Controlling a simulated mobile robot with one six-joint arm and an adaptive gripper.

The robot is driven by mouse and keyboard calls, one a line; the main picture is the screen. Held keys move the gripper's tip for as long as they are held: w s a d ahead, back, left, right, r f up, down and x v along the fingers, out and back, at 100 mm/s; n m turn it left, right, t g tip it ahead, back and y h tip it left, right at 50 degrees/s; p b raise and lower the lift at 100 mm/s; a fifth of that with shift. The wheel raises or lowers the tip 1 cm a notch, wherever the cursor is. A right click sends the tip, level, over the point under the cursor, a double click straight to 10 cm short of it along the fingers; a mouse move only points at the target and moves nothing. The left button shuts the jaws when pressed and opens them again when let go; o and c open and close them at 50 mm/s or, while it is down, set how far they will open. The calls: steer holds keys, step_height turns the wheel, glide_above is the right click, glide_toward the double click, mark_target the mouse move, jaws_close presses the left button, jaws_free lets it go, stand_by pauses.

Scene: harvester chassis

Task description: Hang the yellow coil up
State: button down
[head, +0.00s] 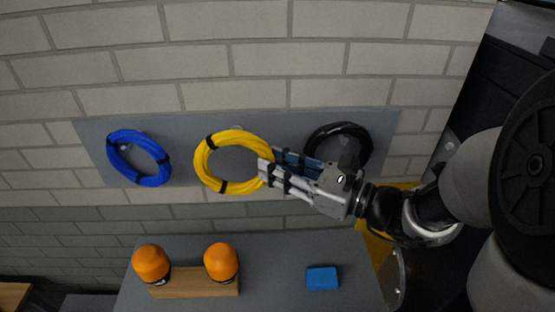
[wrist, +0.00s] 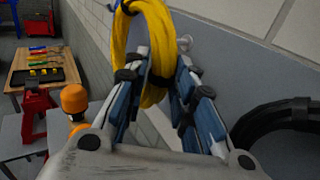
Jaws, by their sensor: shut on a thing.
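The yellow coil (head: 205,172) is a ring with black ties, in front of the grey wall panel (head: 185,127), between the blue and black coils. My gripper (head: 268,169) is shut on the right side of its ring. In the wrist view the yellow coil (wrist: 158,38) stands upright between my two fingers (wrist: 150,92). A peg's pale tip (head: 238,129) shows at the top of the yellow ring in the head view. I cannot tell whether the coil rests on a peg.
A blue coil (head: 118,166) hangs at left and a black coil (head: 361,141) at right, partly behind my gripper. Below, a grey bench (head: 270,262) holds two orange-capped items (head: 151,263) on a wooden block and a blue block (head: 322,278). A tool table (wrist: 40,58) stands farther off.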

steer(key=s+b, duration=0.1)
steer(key=s, duration=0.1)
steer(key=shift+s, duration=0.4)
steer(key=shift+s+b, duration=0.1)
steer(key=shift+b, duration=0.4)
steer(key=shift+s+a+b, duration=0.1)
steer(key=shift+s+b, duration=0.9)
steer(key=shift+b, duration=0.8)
